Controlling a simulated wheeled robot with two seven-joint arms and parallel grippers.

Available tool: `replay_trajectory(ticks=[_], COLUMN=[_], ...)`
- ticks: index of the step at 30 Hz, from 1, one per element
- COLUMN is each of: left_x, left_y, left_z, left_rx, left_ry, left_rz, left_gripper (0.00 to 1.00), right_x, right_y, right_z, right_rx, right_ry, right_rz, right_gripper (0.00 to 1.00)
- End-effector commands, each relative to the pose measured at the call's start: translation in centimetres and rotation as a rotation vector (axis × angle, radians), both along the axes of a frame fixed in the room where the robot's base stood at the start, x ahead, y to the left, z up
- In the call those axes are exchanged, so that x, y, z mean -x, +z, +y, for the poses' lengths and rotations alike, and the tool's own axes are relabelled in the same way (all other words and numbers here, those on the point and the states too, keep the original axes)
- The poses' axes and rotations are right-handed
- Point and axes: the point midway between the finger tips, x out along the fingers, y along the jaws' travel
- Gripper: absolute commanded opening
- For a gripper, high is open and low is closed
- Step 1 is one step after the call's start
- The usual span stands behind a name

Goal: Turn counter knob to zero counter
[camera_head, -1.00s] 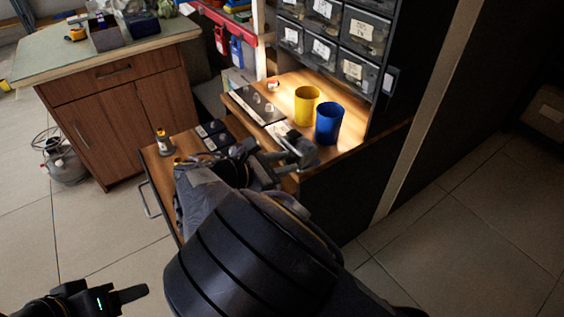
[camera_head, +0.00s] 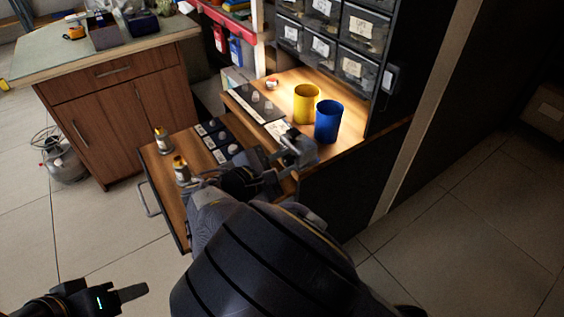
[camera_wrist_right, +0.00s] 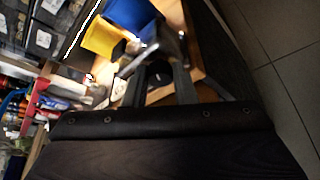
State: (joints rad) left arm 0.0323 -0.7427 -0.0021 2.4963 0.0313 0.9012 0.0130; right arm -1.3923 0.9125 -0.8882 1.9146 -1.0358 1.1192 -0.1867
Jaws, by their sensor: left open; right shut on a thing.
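My right gripper (camera_head: 274,170) is shut on a small grey metal object (camera_head: 297,148), which I take to be the counter, at the front edge of the wooden worktop (camera_head: 345,158). In the right wrist view the fingers (camera_wrist_right: 160,82) close by a shiny metal part (camera_wrist_right: 172,46) and a dark round part. The knob and any digits cannot be made out. My left gripper (camera_head: 112,296) is open and empty at the lower left, far from the worktop.
A yellow cup (camera_head: 306,104) and a blue cup (camera_head: 328,121) stand just behind the held object. A dark panel (camera_head: 250,101) with pale round pieces lies left. The open drawer (camera_head: 165,187) holds two small bottles and dark cards. Parts bins (camera_head: 357,70) rise behind.

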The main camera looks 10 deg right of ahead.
Motion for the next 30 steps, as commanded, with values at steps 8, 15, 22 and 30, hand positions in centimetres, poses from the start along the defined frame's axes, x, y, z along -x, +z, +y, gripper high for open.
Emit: replay_trajectory(ticks=[8,15,22,30], left_x=[0.0,0.0,0.0,0.0], left_y=[-2.2,-4.3,-6.6,-8.9], left_z=[0.0,0.0,0.0,0.0], left_rx=[0.000,0.000,0.000,0.000], left_ry=[0.000,0.000,0.000,0.000], left_rz=[0.000,0.000,0.000,0.000], left_gripper=[0.57,0.57,0.57,0.57], right_x=[0.2,0.3,0.3,0.3], right_y=[-0.7,-1.0,-1.2,-1.3], right_z=[0.0,-0.1,-0.1,-0.1], right_rx=[-0.090,-0.168,-0.242,-0.313], right_ry=[0.001,0.001,0.000,-0.002], right_rz=[-0.245,-0.460,-0.661,-0.856], right_gripper=[0.02,0.02,0.02,0.02])
